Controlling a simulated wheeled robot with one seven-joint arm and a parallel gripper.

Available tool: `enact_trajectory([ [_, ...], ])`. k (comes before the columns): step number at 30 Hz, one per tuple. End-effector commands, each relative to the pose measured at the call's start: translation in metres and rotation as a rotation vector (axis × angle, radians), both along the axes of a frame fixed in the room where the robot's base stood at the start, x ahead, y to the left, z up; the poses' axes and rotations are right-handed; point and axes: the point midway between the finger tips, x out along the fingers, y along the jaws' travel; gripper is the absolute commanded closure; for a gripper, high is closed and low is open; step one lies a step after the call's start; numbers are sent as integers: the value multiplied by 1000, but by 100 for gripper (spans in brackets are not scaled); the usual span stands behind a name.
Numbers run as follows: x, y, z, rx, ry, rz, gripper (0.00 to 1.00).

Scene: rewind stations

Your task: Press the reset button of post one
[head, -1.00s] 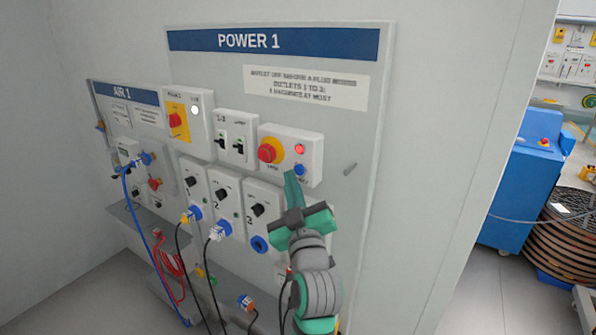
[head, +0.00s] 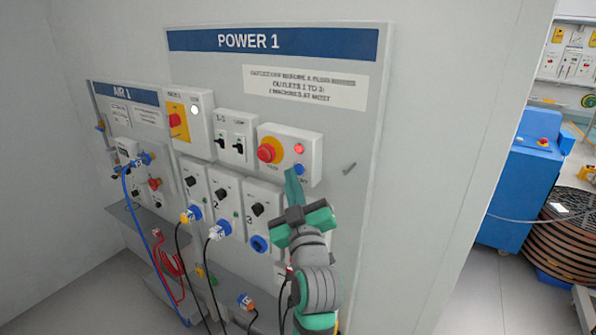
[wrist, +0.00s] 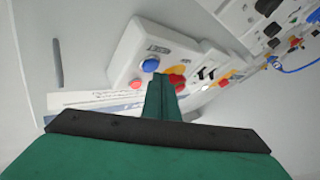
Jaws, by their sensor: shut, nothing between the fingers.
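The POWER 1 panel (head: 350,200) stands on the wall. Its right-hand box (head: 312,160) carries a red mushroom button (head: 267,152) on yellow, a small red lamp (head: 299,149) and a blue button (head: 299,168). My gripper (head: 291,174) is shut and empty, its tips in front of the box's lower edge, just left of and below the blue button. In the wrist view the blue button (wrist: 151,64) shows just left of the fingertips (wrist: 161,78), with the red lamp (wrist: 135,85) below it. Contact cannot be told.
Switch boxes (head: 237,139) and several outlets with plugs and cables (head: 218,231) lie to the left. A short grey peg (head: 349,168) sticks out right of the box. The AIR 1 panel (head: 124,93) is further left. Open floor and a blue machine (head: 515,185) are at right.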

Motion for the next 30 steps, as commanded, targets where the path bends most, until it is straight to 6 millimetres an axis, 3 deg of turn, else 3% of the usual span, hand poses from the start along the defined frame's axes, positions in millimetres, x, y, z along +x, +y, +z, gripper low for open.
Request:
enact_trajectory([
  [30,5,-9,0,-1,0,-7,100],
])
